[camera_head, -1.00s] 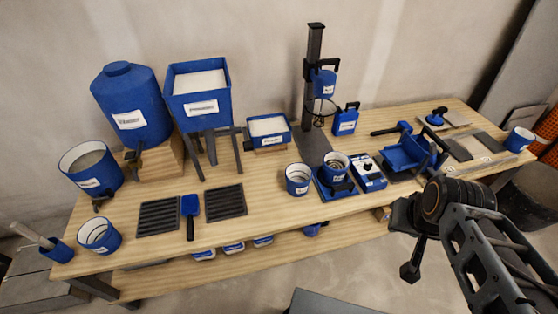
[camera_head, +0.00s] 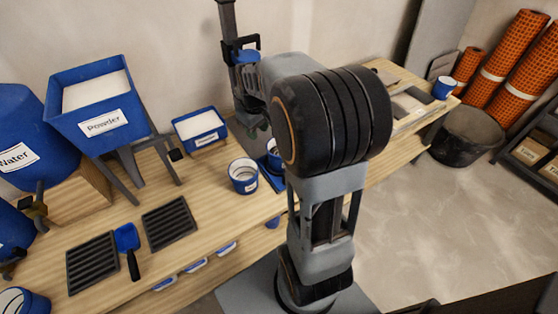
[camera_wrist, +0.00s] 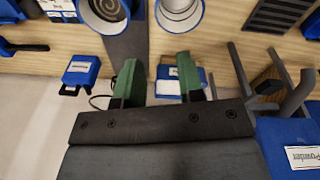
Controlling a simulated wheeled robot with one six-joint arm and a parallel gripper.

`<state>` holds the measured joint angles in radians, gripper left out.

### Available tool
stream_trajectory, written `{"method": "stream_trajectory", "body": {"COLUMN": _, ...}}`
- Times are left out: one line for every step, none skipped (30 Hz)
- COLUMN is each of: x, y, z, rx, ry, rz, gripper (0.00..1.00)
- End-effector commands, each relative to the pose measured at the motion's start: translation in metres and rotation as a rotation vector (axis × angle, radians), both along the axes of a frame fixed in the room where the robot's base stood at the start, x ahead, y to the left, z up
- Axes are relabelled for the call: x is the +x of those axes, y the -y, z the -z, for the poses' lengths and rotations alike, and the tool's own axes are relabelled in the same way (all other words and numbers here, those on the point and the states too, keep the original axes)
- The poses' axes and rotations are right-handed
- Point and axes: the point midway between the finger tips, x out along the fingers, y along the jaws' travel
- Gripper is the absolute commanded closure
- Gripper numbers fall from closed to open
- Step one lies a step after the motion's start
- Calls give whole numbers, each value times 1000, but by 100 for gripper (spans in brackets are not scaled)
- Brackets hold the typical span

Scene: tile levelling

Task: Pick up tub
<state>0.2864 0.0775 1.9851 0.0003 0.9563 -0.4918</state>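Several blue tubs show, and I cannot tell which one the task means. One round white-lined tub (camera_head: 243,176) stands upright near the table's front edge. A second round tub (camera_head: 273,156) beside it is partly hidden by my arm. Both seem to be the round tubs at the top of the wrist view, left (camera_wrist: 103,12) and right (camera_wrist: 179,12). A rectangular blue tub of white material (camera_head: 200,128) stands farther back. In the wrist view it seems to lie beyond my gripper (camera_wrist: 158,64), whose green fingers are apart with nothing held between them.
A powder hopper (camera_head: 97,105) on a stand and a water tank (camera_head: 15,150) fill the left. Dark grooved trays (camera_head: 168,222) and a blue scoop (camera_head: 127,240) lie in front. A mixer column (camera_head: 232,50) rises behind my arm. Another blue tub (camera_head: 445,87) stands far right.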

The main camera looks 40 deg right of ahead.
Motion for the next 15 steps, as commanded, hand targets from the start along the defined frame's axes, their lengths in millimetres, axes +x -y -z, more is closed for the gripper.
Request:
{"method": "stream_trajectory", "body": {"x": 13, "y": 16, "z": 23, "rx": 3, "ry": -28, "rz": -19, "gripper": 65}}
{"method": "stream_trajectory", "body": {"x": 19, "y": 25, "z": 32, "rx": 4, "ry": -40, "rz": -32, "gripper": 65}}
{"method": "stream_trajectory", "body": {"x": 25, "y": 35, "z": 43, "rx": 6, "ry": -53, "rz": -49, "gripper": 65}}
{"method": "stream_trajectory", "body": {"x": 30, "y": 44, "z": 51, "rx": 8, "ry": -63, "rz": -61, "gripper": 65}}
{"method": "stream_trajectory", "body": {"x": 34, "y": 51, "z": 59, "rx": 10, "ry": -73, "rz": -72, "gripper": 65}}
{"method": "stream_trajectory", "body": {"x": 37, "y": 60, "z": 68, "rx": 13, "ry": -83, "rz": -84, "gripper": 65}}
{"method": "stream_trajectory", "body": {"x": 40, "y": 66, "z": 74, "rx": 16, "ry": -91, "rz": -92, "gripper": 65}}
{"method": "stream_trajectory", "body": {"x": 42, "y": 72, "z": 80, "rx": 17, "ry": -96, "rz": -99, "gripper": 65}}
{"method": "stream_trajectory", "body": {"x": 44, "y": 79, "z": 86, "rx": 20, "ry": -103, "rz": -108, "gripper": 65}}
{"method": "stream_trajectory", "body": {"x": 45, "y": 83, "z": 91, "rx": 21, "ry": -108, "rz": -113, "gripper": 65}}
{"method": "stream_trajectory", "body": {"x": 46, "y": 86, "z": 95, "rx": 23, "ry": -112, "rz": -118, "gripper": 65}}
{"method": "stream_trajectory", "body": {"x": 47, "y": 90, "z": 101, "rx": 25, "ry": -115, "rz": -122, "gripper": 65}}
{"method": "stream_trajectory", "body": {"x": 47, "y": 93, "z": 106, "rx": 26, "ry": -118, "rz": -124, "gripper": 65}}
{"method": "stream_trajectory", "body": {"x": 47, "y": 94, "z": 112, "rx": 27, "ry": -120, "rz": -126, "gripper": 65}}
{"method": "stream_trajectory", "body": {"x": 48, "y": 96, "z": 119, "rx": 28, "ry": -123, "rz": -128, "gripper": 65}}
